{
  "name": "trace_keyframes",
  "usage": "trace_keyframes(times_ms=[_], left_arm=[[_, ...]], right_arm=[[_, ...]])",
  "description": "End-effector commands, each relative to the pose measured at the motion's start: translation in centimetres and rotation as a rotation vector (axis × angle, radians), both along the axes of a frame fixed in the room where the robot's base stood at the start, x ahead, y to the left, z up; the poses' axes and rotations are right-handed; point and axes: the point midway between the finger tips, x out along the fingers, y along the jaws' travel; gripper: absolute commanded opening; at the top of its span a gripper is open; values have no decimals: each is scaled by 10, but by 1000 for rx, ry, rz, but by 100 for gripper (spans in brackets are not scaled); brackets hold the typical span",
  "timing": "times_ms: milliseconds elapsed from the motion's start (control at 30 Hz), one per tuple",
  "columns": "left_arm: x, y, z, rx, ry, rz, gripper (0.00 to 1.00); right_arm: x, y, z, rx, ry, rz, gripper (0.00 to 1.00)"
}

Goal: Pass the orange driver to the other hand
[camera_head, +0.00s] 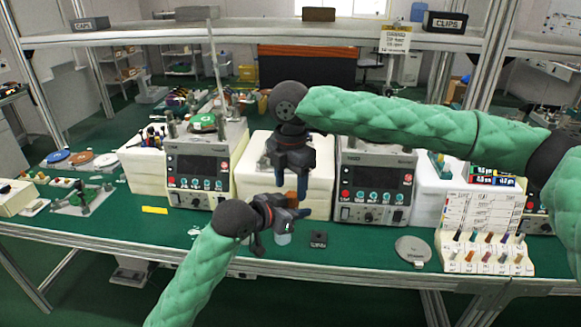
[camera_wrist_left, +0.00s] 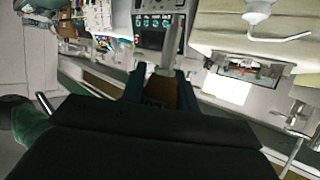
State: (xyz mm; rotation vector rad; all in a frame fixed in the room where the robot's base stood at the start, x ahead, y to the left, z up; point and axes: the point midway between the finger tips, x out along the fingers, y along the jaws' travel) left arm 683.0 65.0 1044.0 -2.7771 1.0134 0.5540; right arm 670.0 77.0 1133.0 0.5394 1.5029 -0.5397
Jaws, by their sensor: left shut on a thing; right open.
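My left gripper (camera_head: 290,213) is shut on the orange driver (camera_head: 291,199) above the front part of the green bench. Only a short piece of the orange handle shows in the head view. In the left wrist view the orange-brown handle (camera_wrist_left: 163,92) sits between the dark blue fingers, and a grey shaft extends away from it. My right gripper (camera_head: 300,188) points down from above, open, with its fingertips close to the driver. I cannot tell whether they touch it or surround it.
Two control units with screens (camera_head: 196,165) (camera_head: 372,180) stand behind the grippers. A bottle (camera_head: 282,238) and a small black block (camera_head: 318,240) are on the bench just below. A grey disc (camera_head: 413,249) and a rack of coloured pegs (camera_head: 483,262) lie to the right.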

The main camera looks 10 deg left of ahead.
Motion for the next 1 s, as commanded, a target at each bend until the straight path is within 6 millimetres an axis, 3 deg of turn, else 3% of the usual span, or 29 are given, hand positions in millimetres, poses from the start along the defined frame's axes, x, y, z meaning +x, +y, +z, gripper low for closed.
trace_keyframes(times_ms=[200, 567, 800, 833, 867, 1000], left_arm=[[0, 0, 0, 0, 0, 0, 6], [0, 0, 0, 0, 0, 0, 6], [0, 0, 0, 0, 0, 0, 6], [0, 0, 0, 0, 0, 0, 6], [0, 0, 0, 0, 0, 0, 32], [0, 0, 0, 0, 0, 0, 56]], right_arm=[[0, 0, -18, -1, 1, 0, 56], [0, 0, -21, 0, 0, -1, 56], [0, 0, -21, 0, 0, -1, 9], [0, 0, -21, 0, 0, -1, 6], [0, 0, -21, 1, -1, -1, 6], [0, 0, -21, 1, -1, -1, 6]])
